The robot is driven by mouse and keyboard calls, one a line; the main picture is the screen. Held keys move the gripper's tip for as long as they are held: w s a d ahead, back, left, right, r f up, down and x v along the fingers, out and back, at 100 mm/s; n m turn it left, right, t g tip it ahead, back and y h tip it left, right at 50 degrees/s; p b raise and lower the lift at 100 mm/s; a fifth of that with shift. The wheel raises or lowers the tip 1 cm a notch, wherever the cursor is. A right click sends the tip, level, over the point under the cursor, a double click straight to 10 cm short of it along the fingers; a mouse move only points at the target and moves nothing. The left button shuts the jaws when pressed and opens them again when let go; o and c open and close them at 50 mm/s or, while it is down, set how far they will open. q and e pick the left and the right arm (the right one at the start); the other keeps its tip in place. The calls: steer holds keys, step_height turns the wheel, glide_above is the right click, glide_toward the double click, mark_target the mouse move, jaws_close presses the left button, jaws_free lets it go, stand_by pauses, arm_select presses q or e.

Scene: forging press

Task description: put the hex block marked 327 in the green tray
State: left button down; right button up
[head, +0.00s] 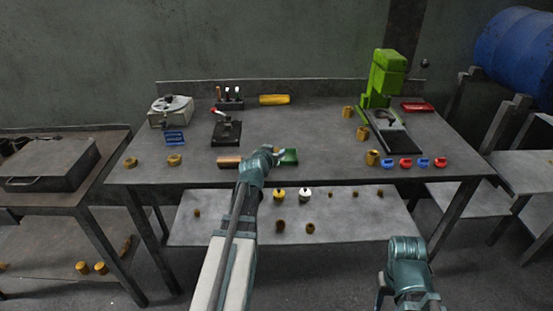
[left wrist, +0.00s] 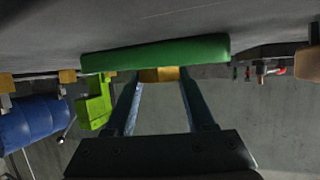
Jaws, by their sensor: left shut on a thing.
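Other brass blocks stand at the table's left (head: 174,160) and right (head: 372,157). A bright green press (head: 384,78) stands back right, a black fixture (head: 227,132) left of centre. Blue (head: 174,138), yellow (head: 274,99) and red (head: 417,106) trays lie farther back. The table's middle is clear.

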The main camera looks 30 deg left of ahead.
arm_select(q)
steer(key=shift+f, duration=0.55)
steer(key=shift+r, duration=0.15)
arm_select(e)
steer(key=shift+d+f, duration=0.1)
steer(key=shift+f, duration=0.3)
arm_select(q)
steer(key=shift+c, duration=1.3)
jaws_free()
arm_select(e)
steer(key=shift+f, duration=0.15)
